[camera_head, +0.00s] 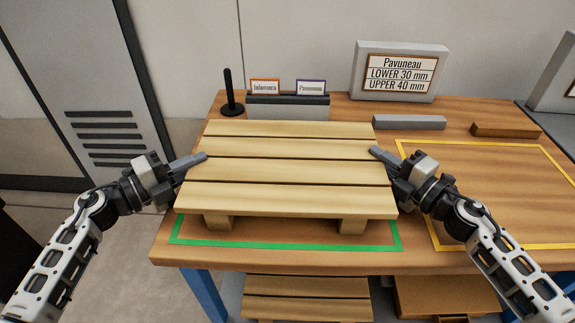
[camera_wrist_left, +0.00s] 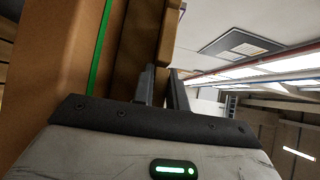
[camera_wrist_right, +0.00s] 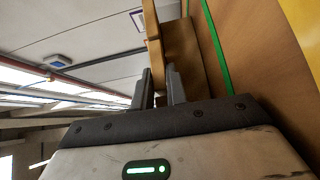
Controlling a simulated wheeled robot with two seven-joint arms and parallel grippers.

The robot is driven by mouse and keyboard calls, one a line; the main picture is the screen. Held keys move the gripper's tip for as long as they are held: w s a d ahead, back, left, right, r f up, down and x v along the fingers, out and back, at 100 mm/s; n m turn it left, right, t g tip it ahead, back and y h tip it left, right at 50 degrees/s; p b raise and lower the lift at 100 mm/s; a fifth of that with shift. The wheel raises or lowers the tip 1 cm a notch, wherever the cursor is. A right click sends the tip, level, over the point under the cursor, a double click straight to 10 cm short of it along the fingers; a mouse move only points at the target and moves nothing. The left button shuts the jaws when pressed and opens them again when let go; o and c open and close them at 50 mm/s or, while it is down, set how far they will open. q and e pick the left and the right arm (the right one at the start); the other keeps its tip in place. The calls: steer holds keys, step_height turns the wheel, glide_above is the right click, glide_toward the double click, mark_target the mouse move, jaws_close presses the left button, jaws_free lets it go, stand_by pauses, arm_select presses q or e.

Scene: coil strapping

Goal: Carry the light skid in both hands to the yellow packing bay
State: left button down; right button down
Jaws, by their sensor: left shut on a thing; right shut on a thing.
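The light skid (camera_head: 285,172), a pale slatted wooden pallet, is level over the green-outlined area (camera_head: 290,246) of the workbench. My left gripper (camera_head: 200,157) is shut on its left edge and my right gripper (camera_head: 377,152) is shut on its right edge. The wrist views show the jaws of the left (camera_wrist_left: 160,87) and right (camera_wrist_right: 160,87) closed around the skid's edge boards. I cannot tell whether its feet touch the bench. The yellow packing bay (camera_head: 485,144) is a yellow outline on the bench to the right, with a bare middle.
A grey bar (camera_head: 408,122) and a brown bar (camera_head: 505,131) lie behind the yellow outline. A sign (camera_head: 400,72), a card holder (camera_head: 288,107) and a black post (camera_head: 228,92) stand at the back. Another slatted skid (camera_head: 305,298) and a brown box (camera_head: 445,297) are below the bench.

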stand_by(0.6)
